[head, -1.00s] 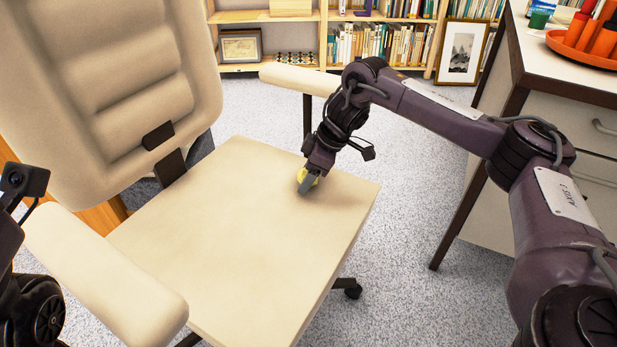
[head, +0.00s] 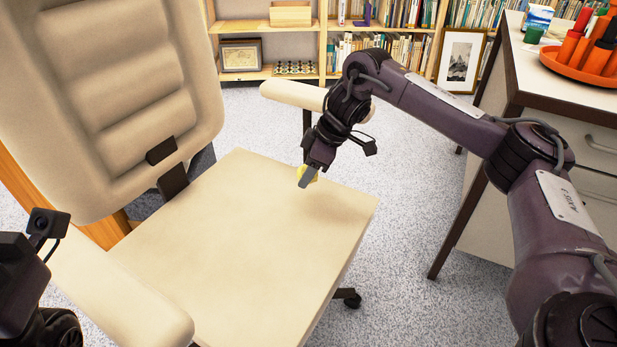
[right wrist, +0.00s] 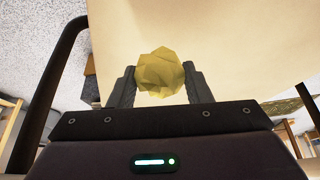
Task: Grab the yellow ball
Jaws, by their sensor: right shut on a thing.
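The yellow ball (right wrist: 160,72) is faceted and sits between the two fingers of my right gripper (right wrist: 160,88) in the right wrist view. The fingers touch it on both sides, and the gripper is shut on it. In the head view the ball (head: 311,173) shows only in part behind the fingers of my right gripper (head: 306,181). The ball and fingers are over the far right part of the cream chair seat (head: 240,230), seemingly a little above it. My left arm shows at the lower left edge, but its fingers are out of view.
The chair has a tall backrest (head: 120,90) at left and armrests on both sides, the far one (head: 295,95) close to my right arm. A desk (head: 540,90) with an orange tray (head: 580,68) stands at right. Bookshelves and a framed print (head: 459,60) are behind.

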